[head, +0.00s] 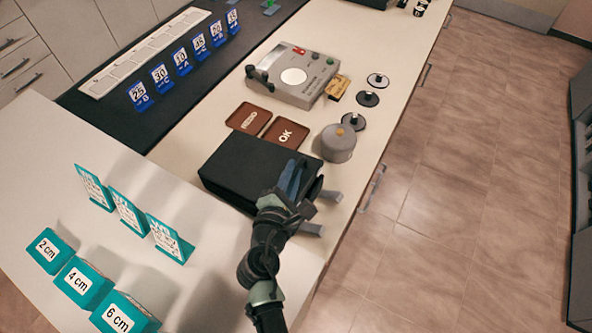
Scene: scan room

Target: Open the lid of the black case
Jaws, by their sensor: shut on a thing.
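The black case (245,165) lies flat on the light bench top, near the bench's right edge. Its lid looks down, and no inside shows. My gripper (323,212) is at the case's near right side, with its two grey fingers apart and pointing right. It is shut on the black case at that side. My wrist hides the case's near right corner and the exact place of contact.
Two brown trays (286,134) and a grey lidded pot (338,144) stand close behind the case. A grey device (294,76) is farther back. Teal signs (170,240) and teal blocks (84,283) stand at the left front. The floor (470,190) at right is clear.

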